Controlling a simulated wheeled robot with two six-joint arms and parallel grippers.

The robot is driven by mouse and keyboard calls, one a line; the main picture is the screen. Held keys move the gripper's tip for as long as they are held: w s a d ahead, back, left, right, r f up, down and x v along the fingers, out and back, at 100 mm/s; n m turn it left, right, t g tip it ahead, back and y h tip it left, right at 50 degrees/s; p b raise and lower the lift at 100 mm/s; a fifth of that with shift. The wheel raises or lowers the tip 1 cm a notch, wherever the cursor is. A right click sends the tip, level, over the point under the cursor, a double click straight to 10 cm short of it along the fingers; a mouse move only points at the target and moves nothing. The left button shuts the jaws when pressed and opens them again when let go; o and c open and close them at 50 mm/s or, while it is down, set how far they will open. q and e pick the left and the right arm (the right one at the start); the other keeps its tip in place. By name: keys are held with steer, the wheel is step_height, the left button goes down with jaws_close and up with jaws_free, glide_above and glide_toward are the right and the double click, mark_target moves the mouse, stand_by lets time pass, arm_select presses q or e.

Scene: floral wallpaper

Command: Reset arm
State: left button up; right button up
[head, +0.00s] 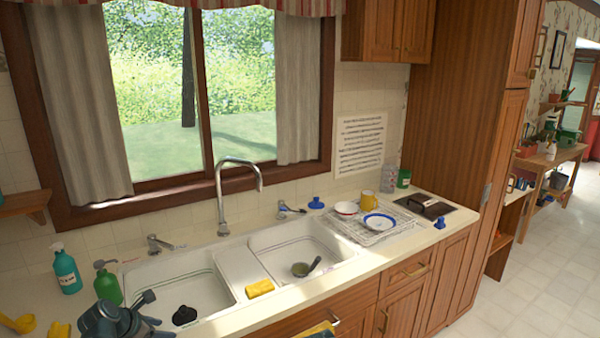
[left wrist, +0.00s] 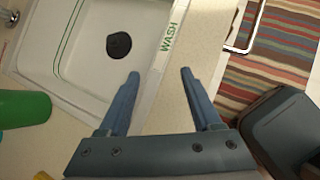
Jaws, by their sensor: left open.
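My left gripper (head: 148,309) is low at the left of the head view, over the front edge of the counter by the left sink basin (head: 215,293). In the left wrist view the two blue fingers of this gripper (left wrist: 160,74) stand apart with nothing between them. They point past the basin's front rim, which bears the word WASH. My right gripper is in neither view.
A teal spray bottle (head: 66,270) and a green bottle (head: 108,285) stand close behind my left gripper. A black round thing (head: 184,315) lies in the left basin. A yellow sponge (head: 260,287) lies between the basins. A dish rack (head: 372,229) stands right.

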arm_select(q)
steer(key=s+d+f+m+g, duration=0.2)
steer(key=s+d+m+g, duration=0.15)
steer(key=d+m, duration=0.65)
steer(key=s+d+f+m+g, duration=0.2)
steer(key=s+d+m, duration=0.35)
steer(key=d, duration=0.75)
steer(key=s+d+f+m+g+y+b, duration=0.2)
steer(key=s+d+m, duration=0.7)
steer(key=m, duration=0.8)
steer(key=shift+s+f+y+b, duration=0.45)
steer(key=shift+f+y+b, duration=0.1)
steer(key=shift+f+y, duration=0.45)
